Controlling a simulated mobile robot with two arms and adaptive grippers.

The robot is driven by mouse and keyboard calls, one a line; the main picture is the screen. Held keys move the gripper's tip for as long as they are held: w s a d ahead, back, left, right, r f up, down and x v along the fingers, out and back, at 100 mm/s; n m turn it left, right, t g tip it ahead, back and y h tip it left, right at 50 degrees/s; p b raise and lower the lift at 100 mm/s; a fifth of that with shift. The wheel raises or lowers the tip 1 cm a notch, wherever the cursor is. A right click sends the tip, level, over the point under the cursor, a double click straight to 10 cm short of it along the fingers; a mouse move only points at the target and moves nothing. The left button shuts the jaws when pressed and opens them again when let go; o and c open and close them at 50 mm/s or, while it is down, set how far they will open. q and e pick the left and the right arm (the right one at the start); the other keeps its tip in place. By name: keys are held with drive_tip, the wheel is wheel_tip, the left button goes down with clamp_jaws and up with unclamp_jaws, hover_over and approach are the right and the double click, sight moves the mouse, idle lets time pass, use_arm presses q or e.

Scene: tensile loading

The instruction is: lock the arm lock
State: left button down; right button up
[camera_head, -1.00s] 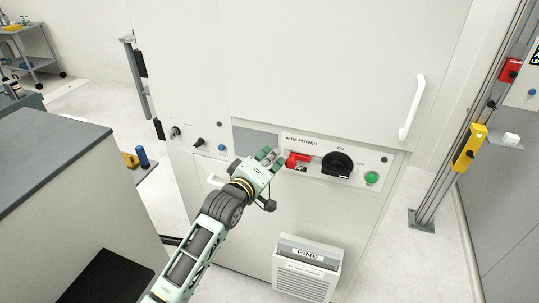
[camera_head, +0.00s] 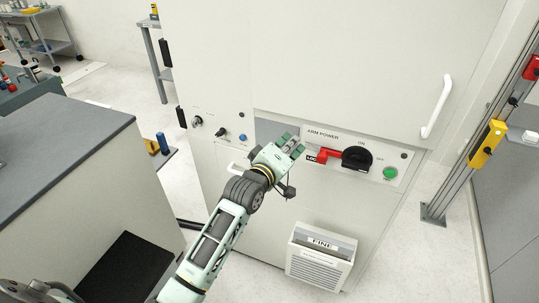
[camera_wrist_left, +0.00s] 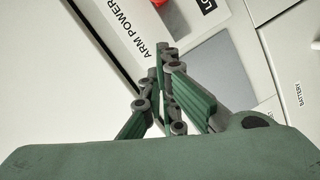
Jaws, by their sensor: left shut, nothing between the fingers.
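The arm lock is a red handle (camera_head: 329,154) on the ARM POWER panel (camera_head: 318,143), with a dark-and-white label beside its left end. Its right end reaches the black rotary knob (camera_head: 357,158); whether they touch is unclear. My left gripper (camera_head: 294,144) is shut and empty, up and left of the red handle, apart from it in the picture. In the left wrist view the closed fingers (camera_wrist_left: 168,65) point toward the panel, with a bit of the red handle (camera_wrist_left: 172,12) at the top edge. My right gripper is not in view.
A green button (camera_head: 390,173) sits right of the knob. Smaller knobs (camera_head: 220,133) and a blue button (camera_head: 242,138) are on the left panel. A white door handle (camera_head: 436,107) stands out at upper right. A vented FINE box (camera_head: 321,260) projects below. A grey-topped cabinet (camera_head: 60,140) stands left.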

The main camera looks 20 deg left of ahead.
use_arm(q)
drive_tip(key=f+b+v, duration=0.1)
drive_tip(key=b+v, duration=0.1)
drive_tip(key=v, duration=0.8)
wheel_tip(320, 180, down, 23)
drive_tip(key=s+m+g+y, duration=0.1)
drive_tip(key=s+m+g, duration=0.1)
drive_tip(key=m+g, duration=0.15)
drive_tip(key=s+a+f+m+g, duration=0.1)
drive_tip(key=s+f+g, duration=0.1)
drive_tip(key=s+f, duration=0.45)
drive_tip(key=s+f+m+g, duration=0.1)
drive_tip(key=s+f+g, duration=0.15)
drive_tip(key=f, duration=0.75)
drive_tip(key=s+a+f+m+g+y+b, duration=0.15)
drive_tip(key=s+f+m+g, duration=0.25)
drive_tip(key=s+f, duration=1.4)
drive_tip(key=s+a+f+m+g, duration=0.1)
drive_tip(key=s+f+m, duration=0.1)
drive_tip(key=s, duration=0.8)
drive_tip(key=s+a+f+m+g, duration=0.1)
drive_tip(key=s+f+m+g, duration=0.1)
drive_tip(key=s, duration=0.9)
drive_tip(key=shift+s+a+f+g, duration=0.2)
drive_tip(key=shift+f+g, duration=0.1)
drive_tip(key=shift+f, duration=0.6)
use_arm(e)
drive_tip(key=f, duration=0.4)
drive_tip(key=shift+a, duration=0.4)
